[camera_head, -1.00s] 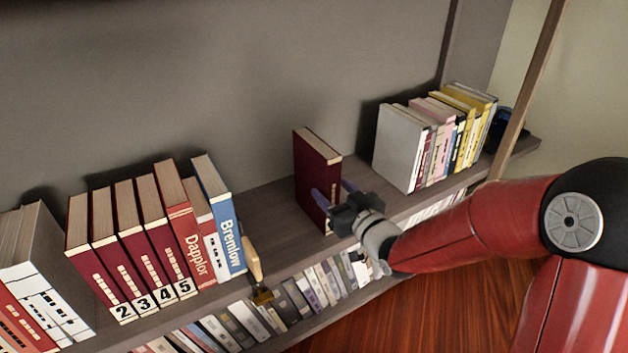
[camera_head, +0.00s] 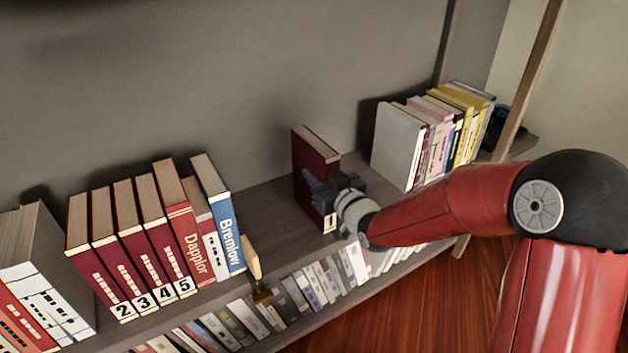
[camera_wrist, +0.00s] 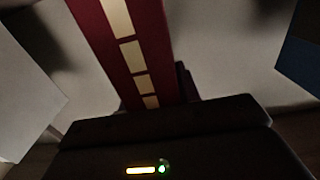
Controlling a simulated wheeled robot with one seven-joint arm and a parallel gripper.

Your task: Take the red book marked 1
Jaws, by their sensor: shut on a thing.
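The red book marked 1 (camera_head: 310,165) stands upright on the shelf, apart from the other books. Its number label shows low on the spine in the head view. My gripper (camera_head: 322,190) is shut on the book, with its fingers mostly hidden in the head view. In the wrist view the dark red spine (camera_wrist: 134,50) with pale label patches rises from between the jaws of my gripper (camera_wrist: 160,108). The book's lower part is hidden there by the gripper body.
Red books numbered 2 to 5 (camera_head: 135,240) and a blue book (camera_head: 220,215) stand to the left. A grey book (camera_head: 393,145) heads the row at right. A wooden-handled brush (camera_head: 254,265) is near the shelf edge. A lower shelf holds more books (camera_head: 285,300). Bare shelf (camera_head: 265,205) lies left of the book.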

